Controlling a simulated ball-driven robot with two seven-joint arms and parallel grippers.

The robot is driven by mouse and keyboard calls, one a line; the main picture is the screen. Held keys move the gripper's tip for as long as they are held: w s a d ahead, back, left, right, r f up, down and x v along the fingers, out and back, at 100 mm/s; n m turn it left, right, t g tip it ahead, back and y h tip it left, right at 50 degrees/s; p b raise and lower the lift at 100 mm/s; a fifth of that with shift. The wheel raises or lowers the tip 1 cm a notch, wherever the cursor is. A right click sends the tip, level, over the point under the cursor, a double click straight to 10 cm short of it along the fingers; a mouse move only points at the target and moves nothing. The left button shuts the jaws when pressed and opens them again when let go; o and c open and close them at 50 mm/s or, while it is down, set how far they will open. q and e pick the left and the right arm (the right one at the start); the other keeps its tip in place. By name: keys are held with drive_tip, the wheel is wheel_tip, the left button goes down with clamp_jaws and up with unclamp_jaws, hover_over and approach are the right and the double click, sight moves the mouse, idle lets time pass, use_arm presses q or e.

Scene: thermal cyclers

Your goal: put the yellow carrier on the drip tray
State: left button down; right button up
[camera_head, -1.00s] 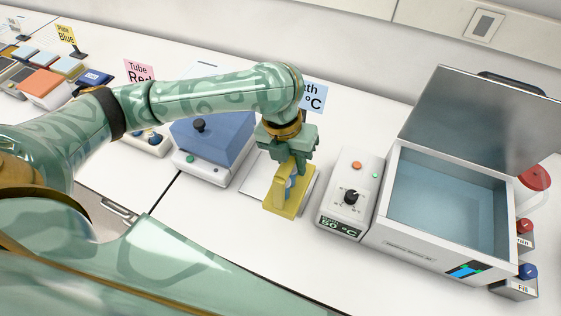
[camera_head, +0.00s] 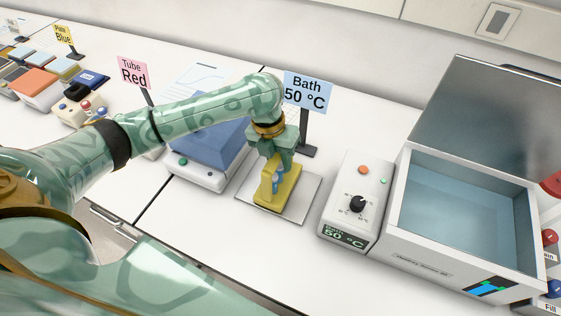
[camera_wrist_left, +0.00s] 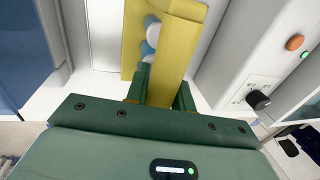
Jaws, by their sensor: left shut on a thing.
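The yellow carrier (camera_head: 287,192) is upright with white and blue round-ended tubes in its side. My left gripper (camera_head: 277,160) is shut on its upper part; in the left wrist view the fingers (camera_wrist_left: 160,92) close on the carrier's yellow handle (camera_wrist_left: 175,45). The drip tray (camera_head: 309,195) is a flat, light-grey square plate on the bench. The carrier is over the middle of the tray, with bare tray showing around its base. I cannot tell whether the base touches the tray. My right gripper is not in view.
The white bath control box (camera_head: 357,200) and open water bath (camera_head: 460,215) stand right of the tray. A blue-lidded device (camera_head: 205,150) stands close on its left. The "Bath 50 °C" sign (camera_head: 306,92) is behind. Bare bench lies in front.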

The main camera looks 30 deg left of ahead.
use_arm(q)
drive_tip(key=shift+f, duration=0.15)
drive_tip(key=c, duration=1.2)
unclamp_jaws()
drive_tip(key=r+p, duration=0.1)
drive_tip(key=r, duration=0.3)
drive_tip(key=a+r+p, duration=0.1)
drive_tip(key=r+p, duration=0.1)
drive_tip(key=r, duration=0.2)
drive_tip(key=a+r+p, duration=0.1)
drive_tip(key=r+p, duration=0.1)
drive_tip(key=r, duration=0.2)
drive_tip(key=shift+s+a, duration=0.1)
drive_tip(key=shift+a, duration=0.05)
